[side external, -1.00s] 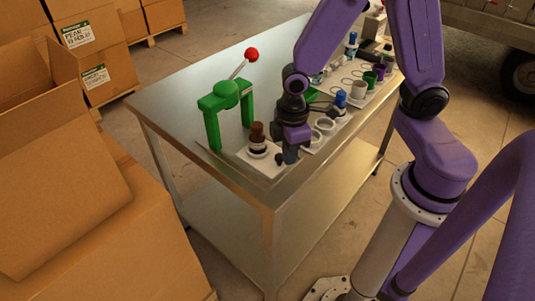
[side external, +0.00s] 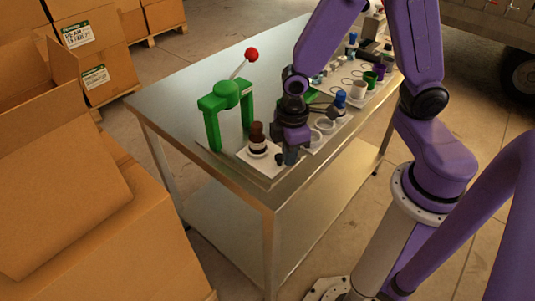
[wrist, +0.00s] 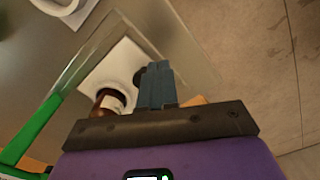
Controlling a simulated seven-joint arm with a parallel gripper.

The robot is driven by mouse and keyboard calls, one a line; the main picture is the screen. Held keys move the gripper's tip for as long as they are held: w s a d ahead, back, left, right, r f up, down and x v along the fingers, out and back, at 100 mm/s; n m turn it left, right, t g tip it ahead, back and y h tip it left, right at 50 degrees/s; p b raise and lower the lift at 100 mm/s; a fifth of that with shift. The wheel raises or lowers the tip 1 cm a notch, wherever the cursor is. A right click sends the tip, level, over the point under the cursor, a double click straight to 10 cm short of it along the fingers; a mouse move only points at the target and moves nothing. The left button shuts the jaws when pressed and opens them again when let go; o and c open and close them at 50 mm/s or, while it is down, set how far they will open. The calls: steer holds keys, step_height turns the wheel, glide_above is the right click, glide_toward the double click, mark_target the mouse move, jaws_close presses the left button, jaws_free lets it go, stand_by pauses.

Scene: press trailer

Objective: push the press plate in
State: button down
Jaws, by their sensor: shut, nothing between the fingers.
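In the wrist view the closed fingertips (wrist: 157,72) overlap the edge of the white plate (wrist: 118,58), beside the bottle (wrist: 108,100). I cannot tell whether they touch the plate.
The table's front edge (side external: 275,202) is close. The table top (side external: 180,95) left of the press is clear.

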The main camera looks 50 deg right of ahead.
mark_target(258, 140)
steer(key=shift+f, duration=0.9)
steer(key=shift+w, duration=5.25)
steer(key=shift+s, duration=0.25)
steer(key=shift+s, duration=0.2)
steer(key=shift+r, duration=4.55)
